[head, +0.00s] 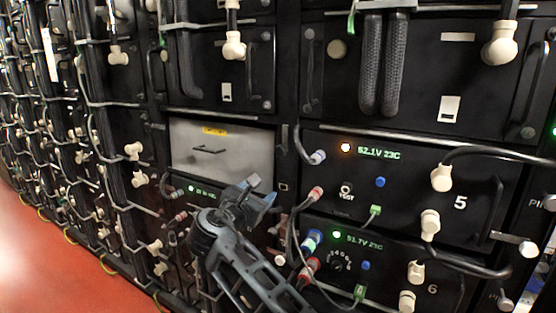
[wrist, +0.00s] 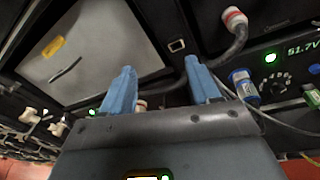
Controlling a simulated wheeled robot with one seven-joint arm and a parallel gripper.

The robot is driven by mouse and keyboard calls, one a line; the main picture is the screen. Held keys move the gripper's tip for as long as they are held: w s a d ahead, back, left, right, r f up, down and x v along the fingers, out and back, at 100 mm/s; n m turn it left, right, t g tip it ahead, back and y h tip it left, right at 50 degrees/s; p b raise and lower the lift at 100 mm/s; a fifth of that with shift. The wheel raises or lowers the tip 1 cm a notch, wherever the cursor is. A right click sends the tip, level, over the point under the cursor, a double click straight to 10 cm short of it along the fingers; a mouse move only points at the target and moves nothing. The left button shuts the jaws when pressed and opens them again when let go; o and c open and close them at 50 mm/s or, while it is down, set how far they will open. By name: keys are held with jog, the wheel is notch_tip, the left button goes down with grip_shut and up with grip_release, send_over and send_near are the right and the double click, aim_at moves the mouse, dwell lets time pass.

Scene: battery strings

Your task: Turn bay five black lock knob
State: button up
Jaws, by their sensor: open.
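Bay five (head: 405,172) is the black panel marked with a white "5" at the right of the head view. Its display (head: 378,152) reads about 52.1V 23C beside an orange light. A small round fitting marked "TEST" (head: 346,189) is on its left half; I cannot tell whether it is the lock knob. No black lock knob stands out clearly on this dark panel. My gripper (head: 256,194) is left of bay five, apart from it, in front of the lower left units. The wrist view shows its two blue fingers (wrist: 161,84) spread, with nothing held between them.
Bay six (head: 390,262) lies below, with a blue connector (head: 312,240) and red connectors (head: 310,268) at its left. Loose cables hang between my gripper and the bays. A grey panel (head: 222,160) is behind my gripper. Red floor (head: 70,255) is clear at lower left.

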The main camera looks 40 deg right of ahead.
jog(key=g+h, duration=0.2)
send_near(279, 151)
jog(key=d, duration=0.1)
jog(key=p+x, duration=0.1)
jog(key=x, duration=0.7)
jog(key=shift+w+d, duration=0.2)
jog(key=shift+w, duration=0.05)
jog(key=c, duration=1)
